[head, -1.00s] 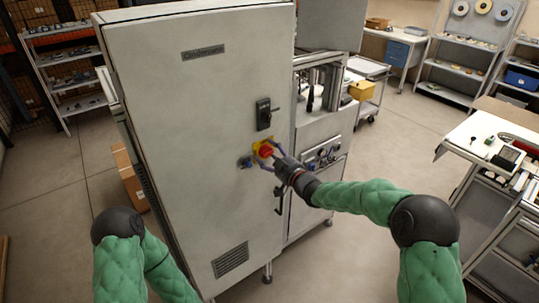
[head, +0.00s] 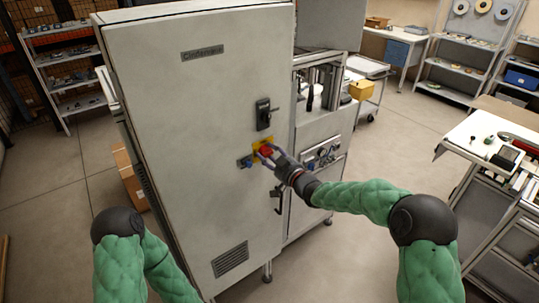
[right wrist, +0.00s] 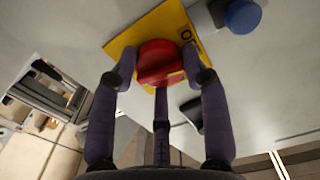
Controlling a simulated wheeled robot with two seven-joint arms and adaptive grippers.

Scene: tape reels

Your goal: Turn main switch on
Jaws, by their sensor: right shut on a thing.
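The main switch is a red knob (head: 266,152) on a yellow plate (head: 257,142), on the front of the tall grey cabinet (head: 205,110). In the right wrist view the red knob (right wrist: 158,62) sits between my right gripper's fingers on the yellow plate (right wrist: 150,28). My right gripper (head: 268,155) is shut on the knob, with the fingers on both sides of it. The fingers partly cover the knob in the head view. My left gripper is not in view; only part of my left arm shows.
A blue button (right wrist: 242,16) is beside the yellow plate. A black door handle (head: 263,114) is above the switch. A machine bay (head: 318,88) adjoins the cabinet on the right. A worktable (head: 485,140) stands at far right, with open floor between.

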